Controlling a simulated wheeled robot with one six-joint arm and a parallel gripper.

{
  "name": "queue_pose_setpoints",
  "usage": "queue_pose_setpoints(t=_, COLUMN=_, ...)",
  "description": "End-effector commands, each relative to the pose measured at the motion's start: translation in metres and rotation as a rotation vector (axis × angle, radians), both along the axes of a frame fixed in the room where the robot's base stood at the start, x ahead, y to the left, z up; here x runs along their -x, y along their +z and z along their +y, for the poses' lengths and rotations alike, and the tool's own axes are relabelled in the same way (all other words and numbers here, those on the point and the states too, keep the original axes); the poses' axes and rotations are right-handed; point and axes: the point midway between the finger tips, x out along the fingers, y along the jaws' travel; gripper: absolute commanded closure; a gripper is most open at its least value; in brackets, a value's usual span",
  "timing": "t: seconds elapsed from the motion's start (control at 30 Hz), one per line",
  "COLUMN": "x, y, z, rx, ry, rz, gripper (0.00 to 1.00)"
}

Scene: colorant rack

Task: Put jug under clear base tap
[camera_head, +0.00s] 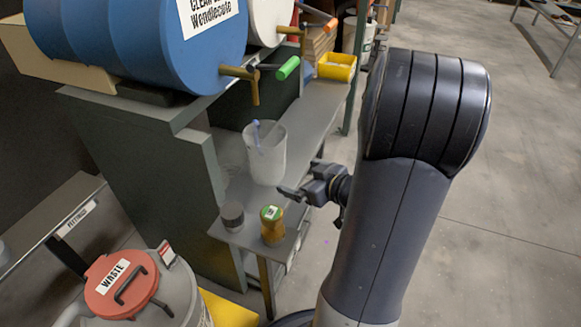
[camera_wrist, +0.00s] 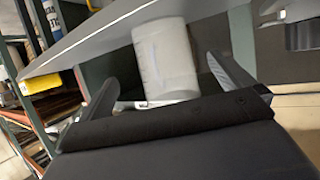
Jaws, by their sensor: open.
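The jug (camera_head: 266,158) is a whitish translucent container standing upright on the grey shelf, with a bluish piece at its top. The clear base drum (camera_head: 150,40) is blue, with a "CLEAR B…" label partly cut off. My gripper (camera_head: 301,180) is open, to the lower right of the jug. In the wrist view the jug (camera_wrist: 165,58) shows ahead between my spread fingers (camera_wrist: 163,72). Contact cannot be told.
A dark grey pot (camera_head: 232,216) and an amber jar with a green-and-white lid (camera_head: 272,226) stand at the shelf's near end. A red-lidded waste bin (camera_head: 122,284) is at lower left. A yellow tray (camera_head: 337,67) is farther back. Open floor (camera_head: 510,190) lies right.

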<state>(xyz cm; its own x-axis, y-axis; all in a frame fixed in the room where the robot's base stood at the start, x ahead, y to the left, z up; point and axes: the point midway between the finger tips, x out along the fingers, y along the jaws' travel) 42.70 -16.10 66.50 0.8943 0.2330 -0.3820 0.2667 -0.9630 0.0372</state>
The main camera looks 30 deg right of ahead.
Motion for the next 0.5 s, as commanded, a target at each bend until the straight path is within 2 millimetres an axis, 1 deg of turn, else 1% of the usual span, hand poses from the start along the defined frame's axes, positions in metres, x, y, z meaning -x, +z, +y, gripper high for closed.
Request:
queue_pose_setpoints(t=0.03, x=0.005, y=0.004, z=-0.002, rx=0.000, ry=-0.003, rz=0.001, gripper=0.00)
queue_pose_setpoints(t=0.1, x=0.010, y=0.006, z=-0.003, rx=0.000, ry=-0.002, rz=0.000, gripper=0.00)
queue_pose_setpoints(t=0.2, x=0.014, y=0.007, z=-0.004, rx=0.000, ry=0.000, rz=0.000, gripper=0.00)
queue_pose_setpoints(t=0.5, x=0.016, y=0.006, z=-0.004, rx=0.001, ry=0.001, rz=0.000, gripper=0.00)
